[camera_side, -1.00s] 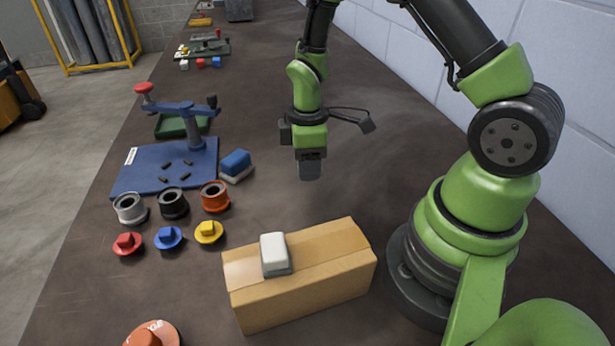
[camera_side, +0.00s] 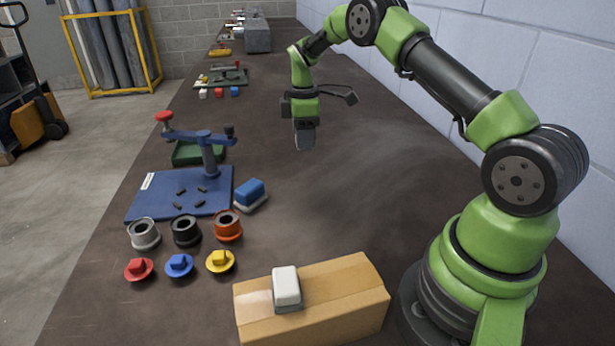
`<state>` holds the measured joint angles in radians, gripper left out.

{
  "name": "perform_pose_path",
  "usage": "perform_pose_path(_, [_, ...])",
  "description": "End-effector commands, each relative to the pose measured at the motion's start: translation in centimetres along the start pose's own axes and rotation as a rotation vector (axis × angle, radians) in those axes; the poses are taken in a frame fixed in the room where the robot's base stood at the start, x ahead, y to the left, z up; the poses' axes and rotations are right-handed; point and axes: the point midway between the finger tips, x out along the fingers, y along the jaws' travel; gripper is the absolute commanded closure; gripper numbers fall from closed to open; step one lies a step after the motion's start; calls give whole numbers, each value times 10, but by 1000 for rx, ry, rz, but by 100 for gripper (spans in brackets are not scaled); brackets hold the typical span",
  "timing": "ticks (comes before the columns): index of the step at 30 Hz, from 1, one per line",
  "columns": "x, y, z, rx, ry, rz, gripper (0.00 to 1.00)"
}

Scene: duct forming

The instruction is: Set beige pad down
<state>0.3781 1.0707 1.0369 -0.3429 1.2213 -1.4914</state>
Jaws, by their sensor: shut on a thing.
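A pad with a pale off-white, beige-like top and grey underside (camera_side: 287,287) lies on top of the cardboard box (camera_side: 345,295) in the foreground. No other beige pad shows. My gripper (camera_side: 305,137) is far behind the box, pointing down above the dark bench. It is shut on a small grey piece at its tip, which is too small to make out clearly. My gripper is well apart from the pad and the box.
A blue plate with a clamp stand (camera_side: 155,200) is at left, with a blue-and-white block (camera_side: 250,194) beside it. Several rings and coloured caps (camera_side: 180,265) lie in front. The bench (camera_side: 340,190) is clear in the middle; a wall (camera_side: 540,80) bounds the right.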

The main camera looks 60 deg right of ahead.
Motion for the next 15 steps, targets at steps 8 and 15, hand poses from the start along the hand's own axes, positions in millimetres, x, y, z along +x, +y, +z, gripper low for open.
perform_pose_path(8, [2, 20, 8, -6, 6, 2, 77])
perform_pose_path(15, [43, 21, 8, -8, 6, -1, 77])
